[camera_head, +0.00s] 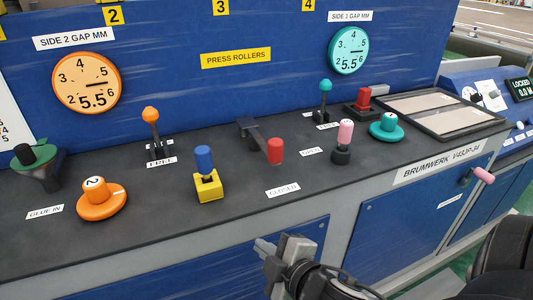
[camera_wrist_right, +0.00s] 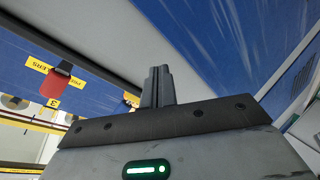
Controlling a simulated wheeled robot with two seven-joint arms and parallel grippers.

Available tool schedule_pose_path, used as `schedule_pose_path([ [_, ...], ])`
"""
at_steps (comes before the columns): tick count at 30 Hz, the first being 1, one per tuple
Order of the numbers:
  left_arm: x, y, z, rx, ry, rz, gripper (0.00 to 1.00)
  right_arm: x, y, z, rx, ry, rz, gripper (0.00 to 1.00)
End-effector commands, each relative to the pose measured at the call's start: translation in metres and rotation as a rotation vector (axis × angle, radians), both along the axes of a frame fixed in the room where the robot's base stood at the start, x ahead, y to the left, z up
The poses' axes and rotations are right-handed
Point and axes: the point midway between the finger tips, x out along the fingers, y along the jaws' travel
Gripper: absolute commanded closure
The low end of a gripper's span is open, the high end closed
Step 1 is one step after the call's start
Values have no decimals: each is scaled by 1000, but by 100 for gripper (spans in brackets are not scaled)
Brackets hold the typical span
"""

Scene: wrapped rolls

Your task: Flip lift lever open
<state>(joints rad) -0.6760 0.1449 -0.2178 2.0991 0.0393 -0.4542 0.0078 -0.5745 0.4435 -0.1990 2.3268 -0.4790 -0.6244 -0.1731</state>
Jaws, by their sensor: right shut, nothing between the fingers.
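A lever with a red grip (camera_head: 275,151) and a dark arm on a black base (camera_head: 250,130) stands mid-console; no lift label is readable on it. Its grip points right and towards the front, between a label that seems to read OPEN (camera_head: 311,151) and one reading CLOSED (camera_head: 283,190). A red grip, likely the same one, shows at left in the right wrist view (camera_wrist_right: 57,84). My right gripper (camera_head: 263,246) is in front of the console's front edge, below and apart from the lever. Its fingers are together and empty (camera_wrist_right: 158,86). My left gripper is out of view.
A yellow-based blue lever (camera_head: 204,160), an orange-knobbed lever (camera_head: 151,116) and an orange dial (camera_head: 101,200) stand left. A pink-topped lever (camera_head: 345,132), a teal-knobbed lever (camera_head: 325,88) and a teal dial (camera_head: 387,127) stand right. A pink handle (camera_head: 484,175) sticks out of the front.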

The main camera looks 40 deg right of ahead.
Motion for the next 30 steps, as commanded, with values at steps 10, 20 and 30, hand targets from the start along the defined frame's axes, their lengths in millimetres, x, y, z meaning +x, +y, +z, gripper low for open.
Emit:
schedule_pose_path([
  [10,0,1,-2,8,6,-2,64,19,-32,132,-613,-341,17,100],
  [20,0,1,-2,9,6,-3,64,20,-33,132,-614,-342,15,100],
  [30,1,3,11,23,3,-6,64,65,-37,135,-614,-344,14,100],
])
